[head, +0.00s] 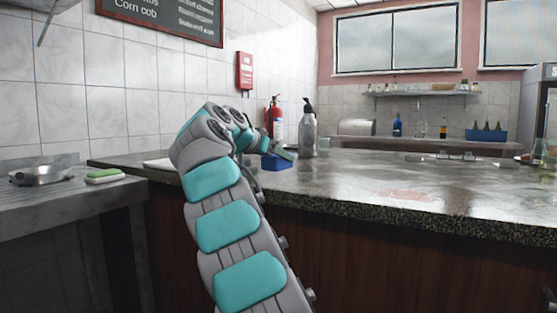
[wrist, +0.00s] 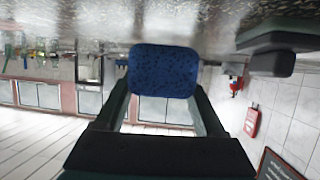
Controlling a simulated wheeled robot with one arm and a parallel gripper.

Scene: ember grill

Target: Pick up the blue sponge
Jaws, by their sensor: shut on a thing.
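The blue sponge (head: 277,163) shows at the end of my arm, low over the dark counter top (head: 400,185). In the wrist view the sponge (wrist: 164,70) is a speckled dark blue block with rounded corners, held between the two fingers. My gripper (head: 284,153) is shut on it, and its fingers (wrist: 163,92) lie along both sides of the sponge. I cannot tell whether the sponge touches the counter. My arm hides part of the counter behind it.
A grey pump bottle (head: 308,132) stands just right of my gripper, with a glass (head: 324,151) beside it. A red fire extinguisher (head: 276,122) is behind. A green and white sponge (head: 104,175) and a metal pan (head: 41,174) sit on the left counter. The counter's right side is mostly clear.

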